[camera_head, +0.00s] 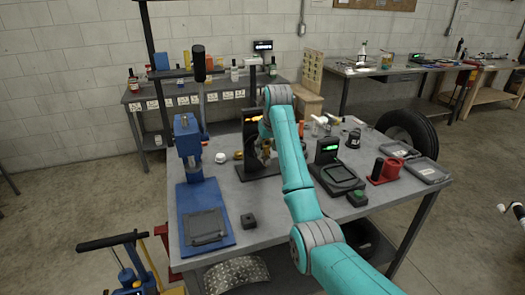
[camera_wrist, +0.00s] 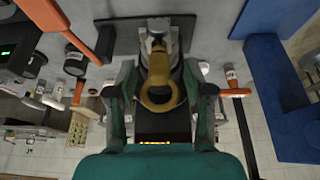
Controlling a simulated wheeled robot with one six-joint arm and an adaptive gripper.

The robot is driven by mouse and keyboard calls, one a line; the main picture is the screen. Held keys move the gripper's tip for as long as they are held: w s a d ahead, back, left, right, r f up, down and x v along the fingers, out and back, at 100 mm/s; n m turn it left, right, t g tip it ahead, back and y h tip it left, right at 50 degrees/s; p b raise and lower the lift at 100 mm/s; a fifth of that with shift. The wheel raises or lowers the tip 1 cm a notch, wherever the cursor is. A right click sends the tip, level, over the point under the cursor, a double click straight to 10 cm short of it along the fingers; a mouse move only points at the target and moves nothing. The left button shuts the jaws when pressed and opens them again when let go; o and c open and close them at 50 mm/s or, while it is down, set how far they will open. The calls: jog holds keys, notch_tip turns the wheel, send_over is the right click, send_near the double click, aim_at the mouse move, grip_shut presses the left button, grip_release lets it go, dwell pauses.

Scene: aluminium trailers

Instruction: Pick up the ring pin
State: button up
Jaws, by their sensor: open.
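The ring pin (camera_wrist: 160,100) is a gold piece with a round ring end, upright in the middle of the wrist view. Its far end meets a grey metal fitting (camera_wrist: 158,42) on a dark base. My gripper (camera_wrist: 160,75) is open, with one finger on each side of the ring pin. I see no clear contact between the fingers and the pin. In the head view, my gripper (camera_head: 265,150) is at the black stand (camera_head: 257,171) with an orange display; a small gold part shows there, partly hidden by my arm.
On the grey table (camera_head: 270,215), a blue press (camera_head: 190,150) stands left and a black scale (camera_head: 336,172) right. A small dark block (camera_head: 248,220) lies near the front. Red holder (camera_head: 390,170) and grey trays (camera_head: 428,170) are at the right. The front middle is mostly clear.

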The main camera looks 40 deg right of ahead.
grip_shut()
dwell(0.4)
